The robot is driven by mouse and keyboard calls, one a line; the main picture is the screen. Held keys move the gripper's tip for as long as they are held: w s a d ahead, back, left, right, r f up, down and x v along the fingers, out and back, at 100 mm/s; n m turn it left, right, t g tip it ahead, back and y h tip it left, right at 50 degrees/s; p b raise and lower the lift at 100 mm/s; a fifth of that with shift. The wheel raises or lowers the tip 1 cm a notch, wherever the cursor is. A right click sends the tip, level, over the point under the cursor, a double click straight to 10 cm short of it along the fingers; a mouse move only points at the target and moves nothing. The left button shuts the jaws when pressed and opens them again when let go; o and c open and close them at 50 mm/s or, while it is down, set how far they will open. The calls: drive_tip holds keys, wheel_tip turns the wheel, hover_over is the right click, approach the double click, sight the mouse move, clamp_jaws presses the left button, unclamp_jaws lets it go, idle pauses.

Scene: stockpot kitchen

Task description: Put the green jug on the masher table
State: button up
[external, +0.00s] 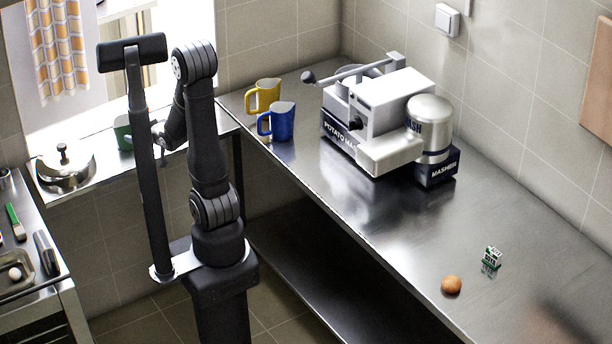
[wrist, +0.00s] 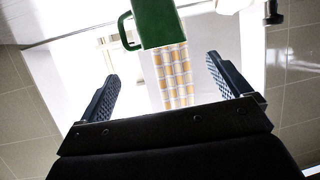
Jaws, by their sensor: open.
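The green jug (external: 122,133) stands on the ledge under the bright window, partly hidden behind my arm's upright post. In the wrist view the green jug (wrist: 155,22) shows at the top, its handle to the left, beyond my fingertips. My gripper (wrist: 162,68) is open, its two dark ridged fingers apart with nothing between them. In the external view my gripper (external: 158,135) is small and close to the jug's right side, partly hidden by the post. The masher table (external: 400,225) is the long steel counter on the right, carrying the potato masher machine (external: 385,115).
A yellow jug (external: 263,96) and a blue jug (external: 281,122) stand at the masher table's far left end. An onion-like ball (external: 451,285) and a small green-white box (external: 492,257) lie nearer. The table's middle is clear.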

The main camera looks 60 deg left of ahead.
sight(129, 128)
drive_tip(key=x, duration=1.2)
drive_tip(key=shift+w+x, duration=0.2)
drive_tip(key=shift+x, duration=2.45)
drive_tip(key=shift+d+f, duration=0.1)
drive_tip(key=shift+f, duration=0.05)
drive_tip(key=c, duration=1.3)
drive_tip(key=shift+o, duration=0.2)
